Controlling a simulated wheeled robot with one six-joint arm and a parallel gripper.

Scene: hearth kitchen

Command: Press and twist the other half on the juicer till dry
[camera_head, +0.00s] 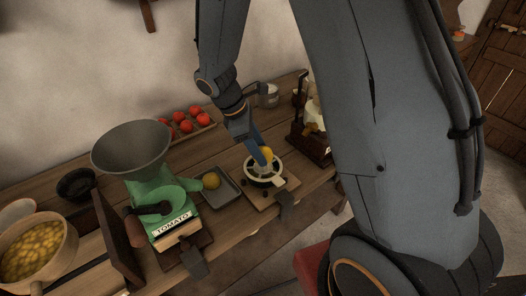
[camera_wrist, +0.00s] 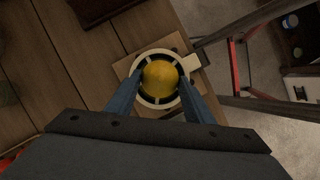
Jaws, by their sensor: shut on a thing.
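In the head view the half (camera_head: 267,153) is partly hidden by my fingers. My gripper (camera_wrist: 160,86) is shut on this half, one blue finger at each side, pointing down over the juicer. Whether the half touches the cone beneath cannot be seen. Another yellow citrus piece (camera_head: 211,181) lies in a grey tray (camera_head: 229,193) left of the juicer.
A green mill (camera_head: 160,195) labelled TOMATO with a grey funnel (camera_head: 132,148) stands left of the tray. A tray of tomatoes (camera_head: 206,127) and a metal pot (camera_head: 268,96) are behind. A dark-based device (camera_head: 311,147) stands close on the juicer's right. The table's front edge is near.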

